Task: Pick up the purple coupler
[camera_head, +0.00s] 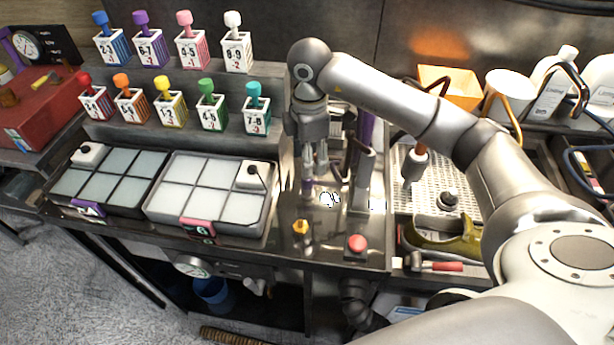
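My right arm comes in from the right, and its gripper (316,172) points down over the steel counter between the trays and a grey stand. A small purple piece (307,186), which looks like the purple coupler, is at the tip of the left finger. I cannot tell whether the fingers are closed on it or only beside it. A purple upright part (366,128) shows behind the stand, partly hidden by my arm. My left gripper is not in view.
Two compartment trays (150,206) lie left, below two rows of numbered, colour-topped boxes (166,55). A yellow knob (300,227) and red button (358,243) are near the counter's front edge. A perforated tray (472,185) and white bottles (550,85) are right.

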